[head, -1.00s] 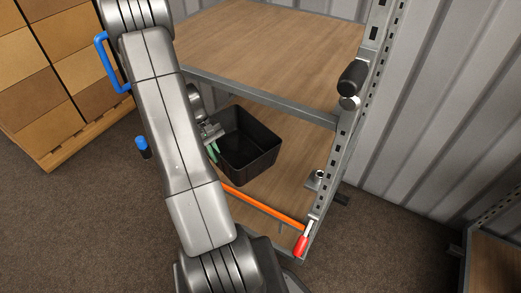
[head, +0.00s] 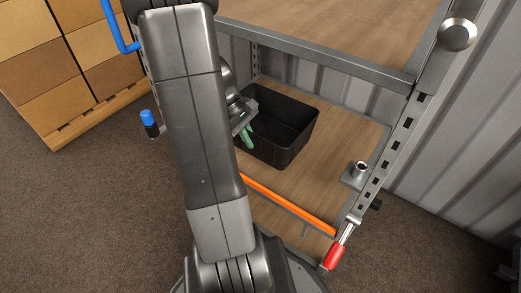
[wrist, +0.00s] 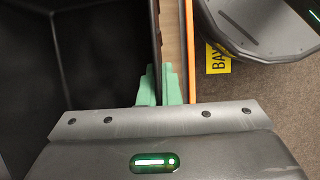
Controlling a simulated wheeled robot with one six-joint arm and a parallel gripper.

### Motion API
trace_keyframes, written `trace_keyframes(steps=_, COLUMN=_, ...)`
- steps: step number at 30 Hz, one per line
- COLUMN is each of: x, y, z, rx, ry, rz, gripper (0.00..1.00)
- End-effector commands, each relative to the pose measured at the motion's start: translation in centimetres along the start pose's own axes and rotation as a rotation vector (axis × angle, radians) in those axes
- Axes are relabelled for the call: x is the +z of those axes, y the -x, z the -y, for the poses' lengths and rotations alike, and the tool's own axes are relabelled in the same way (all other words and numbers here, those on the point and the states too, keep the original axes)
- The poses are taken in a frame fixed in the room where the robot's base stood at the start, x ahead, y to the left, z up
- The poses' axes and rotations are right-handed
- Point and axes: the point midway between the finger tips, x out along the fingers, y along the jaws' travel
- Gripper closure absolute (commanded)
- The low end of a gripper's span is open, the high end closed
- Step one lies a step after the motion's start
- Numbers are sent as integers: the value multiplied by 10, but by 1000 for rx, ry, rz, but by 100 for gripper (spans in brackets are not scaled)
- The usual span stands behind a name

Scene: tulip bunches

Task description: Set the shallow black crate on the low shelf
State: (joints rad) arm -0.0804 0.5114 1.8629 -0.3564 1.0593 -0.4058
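The shallow black crate (head: 290,144) is upright and empty over the low shelf (head: 352,133), below the upper board. Whether its bottom touches the low shelf I cannot tell. My gripper (head: 246,131) is at the crate's near left side. In the wrist view, my gripper's green fingers (wrist: 159,88) straddle the crate's dark side wall (wrist: 153,55) and appear shut on it. The crate's interior fills the left of that view. My arm hides part of the shelf's left side.
An orange bar (head: 290,204) runs along the low shelf's front edge, with a red-handled clamp (head: 336,253) at its right end. A metal fitting (head: 357,172) stands on the shelf's right. The upper shelf (head: 340,32) is overhead. Stacked boxes (head: 60,60) stand left.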

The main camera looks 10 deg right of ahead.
Motion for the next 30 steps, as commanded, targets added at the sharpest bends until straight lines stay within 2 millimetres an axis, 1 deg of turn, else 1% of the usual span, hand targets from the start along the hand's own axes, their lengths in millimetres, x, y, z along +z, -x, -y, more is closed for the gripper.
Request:
trace_keyframes(steps=1, x=-5, y=-14, z=2, rx=-1, ry=0, rz=3, gripper=100)
trace_keyframes(steps=3, x=-10, y=-26, z=3, rx=-1, ry=1, rz=3, gripper=100)
trace_keyframes(steps=8, x=-16, y=-38, z=4, rx=1, ry=0, rz=1, gripper=100)
trace_keyframes(steps=15, x=-28, y=-67, z=7, rx=0, ry=0, rz=1, gripper=100)
trace_keyframes(steps=23, x=-28, y=-66, z=7, rx=1, ry=-1, rz=0, gripper=100)
trace_keyframes(steps=26, x=-29, y=-69, z=7, rx=0, ry=-1, rz=0, gripper=100)
trace_keyframes(steps=29, x=-29, y=-69, z=8, rx=0, ry=-1, rz=0, gripper=83)
trace_keyframes(steps=30, x=-29, y=-69, z=8, rx=0, ry=-1, rz=0, gripper=75)
